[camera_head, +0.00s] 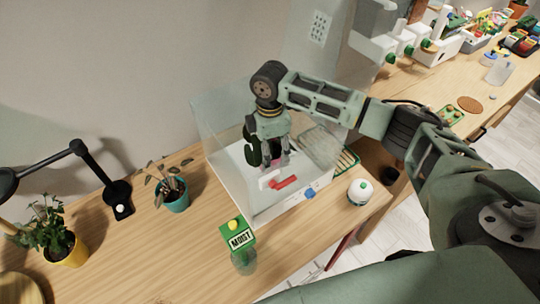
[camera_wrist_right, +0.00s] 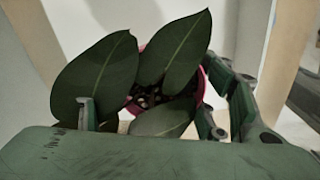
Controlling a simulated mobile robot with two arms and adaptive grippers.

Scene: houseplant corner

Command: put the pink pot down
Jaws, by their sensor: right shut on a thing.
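The pink pot (camera_wrist_right: 202,88) shows in the right wrist view as a pink rim with dark soil and broad dark green leaves (camera_wrist_right: 95,80). My right gripper (camera_wrist_right: 150,115) is shut on it, one finger on each side. In the head view my right gripper (camera_head: 270,158) points down inside a clear-walled box (camera_head: 228,127) with a white floor. The leaves (camera_head: 249,147) show there beside the fingers, with only a little of the pink pot visible. I cannot tell whether the pot's base touches the floor. My left gripper is not in view.
A green "MOIST" meter (camera_head: 238,238) and a white round bottle (camera_head: 360,191) stand close by. A teal pot (camera_head: 175,199), yellow pot (camera_head: 74,253) and black lamp (camera_head: 85,155) are left.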

